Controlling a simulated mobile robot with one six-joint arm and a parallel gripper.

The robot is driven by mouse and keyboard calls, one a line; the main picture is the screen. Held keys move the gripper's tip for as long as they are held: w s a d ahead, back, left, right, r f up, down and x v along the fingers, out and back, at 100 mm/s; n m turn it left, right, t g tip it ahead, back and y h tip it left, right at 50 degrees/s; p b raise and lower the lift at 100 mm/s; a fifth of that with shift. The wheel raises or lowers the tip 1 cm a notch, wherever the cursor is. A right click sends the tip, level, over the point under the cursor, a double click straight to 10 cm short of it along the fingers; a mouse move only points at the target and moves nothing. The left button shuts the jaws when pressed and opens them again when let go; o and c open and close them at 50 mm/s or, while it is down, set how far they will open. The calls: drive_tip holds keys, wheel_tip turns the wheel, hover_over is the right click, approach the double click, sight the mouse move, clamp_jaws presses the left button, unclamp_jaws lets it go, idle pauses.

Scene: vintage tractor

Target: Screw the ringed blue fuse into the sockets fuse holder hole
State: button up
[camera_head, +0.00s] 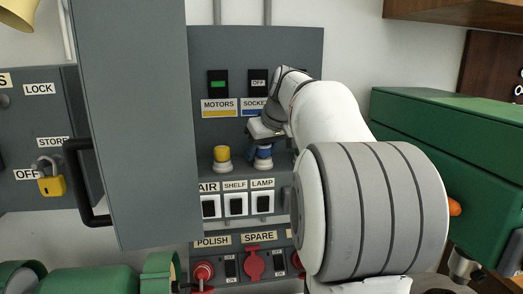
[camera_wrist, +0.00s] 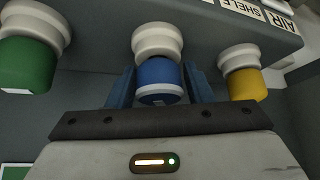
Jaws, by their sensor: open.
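The blue fuse (camera_head: 263,153) stands upright with a white base on the ledge of the grey panel, right of the yellow fuse. In the wrist view the blue fuse (camera_wrist: 160,78) has a pale band near its free end. My gripper (camera_head: 264,137) is above it, pointing down. In the wrist view my gripper's (camera_wrist: 160,88) two blue fingers stand open on either side of the blue fuse; firm contact cannot be made out. The SOCKETS label (camera_head: 254,106), with a blue stripe, is partly covered by my arm. The sockets fuse holder hole is not visible.
The yellow fuse (camera_head: 222,158) stands close to the left of my gripper. A green fuse (camera_wrist: 28,60) is on the other side. Switches (camera_head: 236,205) sit below the ledge. The open grey cabinet door (camera_head: 130,120) stands at the left, a green box (camera_head: 440,150) at the right.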

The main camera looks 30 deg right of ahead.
drive_tip(key=shift+n, duration=0.3)
drive_tip(key=shift+y, duration=0.3)
drive_tip(key=shift+n+y, duration=0.4)
drive_tip(key=shift+n, duration=0.5)
drive_tip(key=shift+a, duration=0.1)
drive_tip(key=c, duration=0.5)
drive_tip(key=shift+m+h, duration=0.5)
drive_tip(key=shift+m, duration=0.4)
drive_tip(key=shift+c, duration=0.2)
drive_tip(key=shift+f+m+h, duration=0.1)
drive_tip(key=shift+m+h, duration=0.3)
drive_tip(key=shift+m, duration=0.4)
